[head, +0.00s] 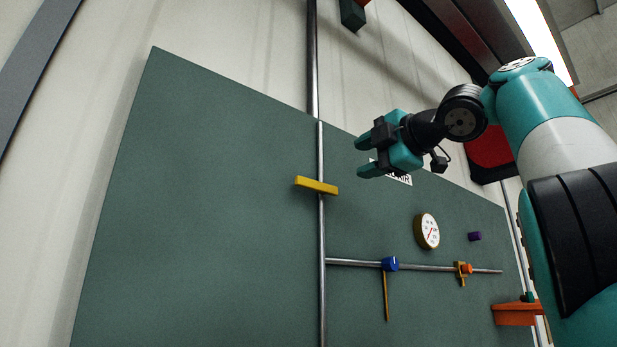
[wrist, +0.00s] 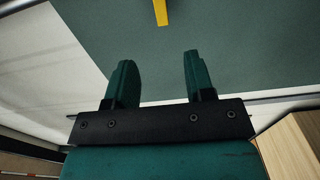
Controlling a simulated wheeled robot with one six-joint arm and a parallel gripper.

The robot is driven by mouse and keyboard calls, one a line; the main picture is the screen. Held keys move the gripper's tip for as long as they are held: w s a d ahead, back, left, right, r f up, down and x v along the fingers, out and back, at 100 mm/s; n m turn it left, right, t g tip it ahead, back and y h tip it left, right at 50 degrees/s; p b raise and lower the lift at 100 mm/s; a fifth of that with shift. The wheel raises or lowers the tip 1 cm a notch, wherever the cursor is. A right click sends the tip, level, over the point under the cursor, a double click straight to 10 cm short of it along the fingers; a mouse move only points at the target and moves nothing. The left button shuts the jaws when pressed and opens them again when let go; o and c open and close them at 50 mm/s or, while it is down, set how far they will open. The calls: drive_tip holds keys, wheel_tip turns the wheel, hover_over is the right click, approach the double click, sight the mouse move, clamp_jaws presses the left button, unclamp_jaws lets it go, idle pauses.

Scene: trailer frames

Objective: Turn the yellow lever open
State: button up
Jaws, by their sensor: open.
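The yellow lever (head: 317,186) sits across the vertical pipe (head: 321,240) on the green panel, nearly crosswise to the pipe with a slight tilt. My gripper (head: 362,157) is up and to the right of the lever in the head view, apart from it, with its fingers pointing left. In the wrist view my gripper (wrist: 156,75) is open, with nothing between its two green fingers. A yellow strip, which looks like the end of the lever (wrist: 160,12), shows at the top edge there, beyond the fingertips. The rest of it is out of that view.
The green panel (head: 200,220) also carries a round gauge (head: 427,231), a blue valve with a hanging handle (head: 389,264), an orange valve (head: 464,268) and a purple knob (head: 474,236). An orange bin (head: 515,314) is at lower right. The panel left of the lever is bare.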

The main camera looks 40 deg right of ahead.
sight(311, 183)
drive_tip(key=w+p, duration=0.1)
drive_tip(key=w, duration=0.9)
drive_tip(key=w+p, duration=0.1)
drive_tip(key=w, duration=0.4)
drive_tip(key=shift+w+a+r+p, duration=0.1)
drive_tip(key=shift+w+a+p, duration=0.2)
drive_tip(key=shift+w+p, duration=0.05)
drive_tip(key=shift+w, duration=0.8)
drive_tip(key=shift+c, duration=0.2)
clamp_jaws()
